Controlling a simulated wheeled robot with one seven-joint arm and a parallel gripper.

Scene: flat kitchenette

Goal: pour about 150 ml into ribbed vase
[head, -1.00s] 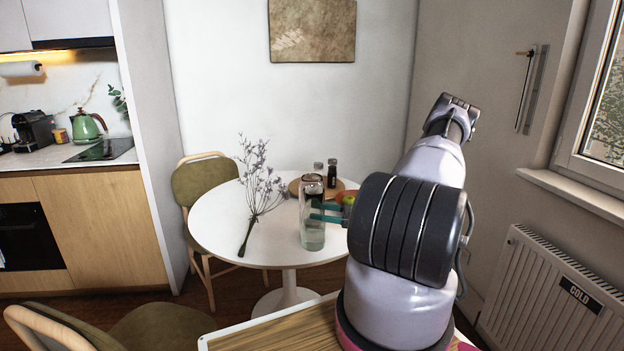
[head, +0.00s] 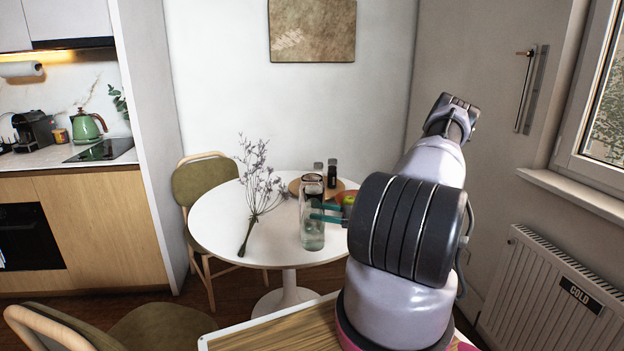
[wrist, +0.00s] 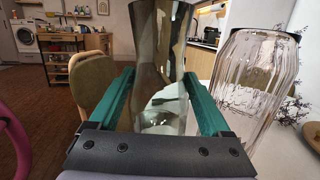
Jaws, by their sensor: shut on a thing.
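A tall clear glass carafe (wrist: 160,60) stands between the teal fingers of my gripper (wrist: 158,95) in the wrist view. My gripper is shut on it. In the head view the carafe (head: 312,238) stands upright near the table's right side, with clear liquid apparently low inside. My gripper (head: 322,212) reaches it from the right. The vase overlaps behind the carafe there, so I cannot separate their outlines. The vase's contents are unclear.
The round white table (head: 215,222) also holds dried flowers (head: 258,190) to the left. A wooden tray (head: 295,187) with small dark bottles and a bowl with fruit (head: 348,198) are behind. A chair (head: 200,185) stands behind left.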

